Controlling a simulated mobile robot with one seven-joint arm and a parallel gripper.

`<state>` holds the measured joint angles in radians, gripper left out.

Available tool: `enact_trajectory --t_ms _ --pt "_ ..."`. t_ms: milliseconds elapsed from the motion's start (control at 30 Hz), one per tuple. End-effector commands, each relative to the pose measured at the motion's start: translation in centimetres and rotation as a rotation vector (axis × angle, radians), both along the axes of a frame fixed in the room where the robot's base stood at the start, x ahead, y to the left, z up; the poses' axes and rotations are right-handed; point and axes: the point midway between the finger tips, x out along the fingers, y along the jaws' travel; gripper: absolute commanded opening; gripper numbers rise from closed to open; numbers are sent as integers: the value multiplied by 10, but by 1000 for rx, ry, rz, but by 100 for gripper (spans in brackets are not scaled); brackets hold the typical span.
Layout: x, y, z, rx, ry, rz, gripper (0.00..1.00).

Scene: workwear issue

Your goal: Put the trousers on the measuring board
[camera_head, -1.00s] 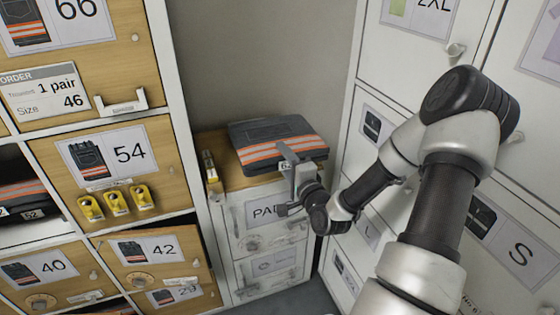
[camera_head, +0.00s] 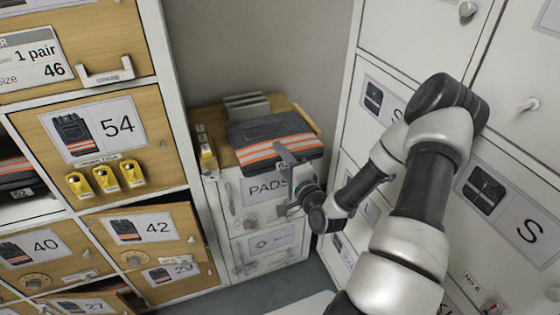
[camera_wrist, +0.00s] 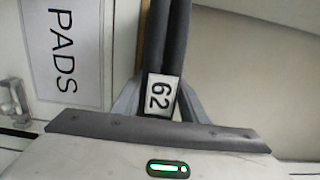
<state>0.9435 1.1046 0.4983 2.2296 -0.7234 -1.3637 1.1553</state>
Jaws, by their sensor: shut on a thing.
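The trousers (camera_head: 272,140) are a dark grey folded bundle with orange and pale stripes. They are at the wooden top (camera_head: 216,151) of the low white cabinet marked PADS. My gripper (camera_head: 286,160) is shut on their front edge, reaching in from the right. In the wrist view, the trousers' dark folded edge (camera_wrist: 178,40) lies between the fingers (camera_wrist: 158,100), with a white tag reading 62. I cannot tell whether the trousers touch the wooden top. I cannot clearly pick out a measuring board; the trousers cover much of this surface.
A grey slotted object (camera_head: 246,105) stands behind the trousers. Small yellow-and-white items (camera_head: 205,150) line the top's left edge. Wooden compartments (camera_head: 95,130) rise on the left, with yellow tape measures (camera_head: 105,178) on one front. White lockers (camera_head: 420,40) stand close on the right.

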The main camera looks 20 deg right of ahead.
Motion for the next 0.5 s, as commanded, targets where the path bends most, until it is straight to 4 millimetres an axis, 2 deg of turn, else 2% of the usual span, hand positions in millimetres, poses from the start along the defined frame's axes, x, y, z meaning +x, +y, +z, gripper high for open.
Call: enact_trajectory --t_ms 67,400,433,500 --pt "1 1 -6 0 -6 2 0" --pt "1 0 -9 0 -6 1 0" --pt "0 0 -11 0 0 0 41" --pt "0 0 -10 0 0 0 52"
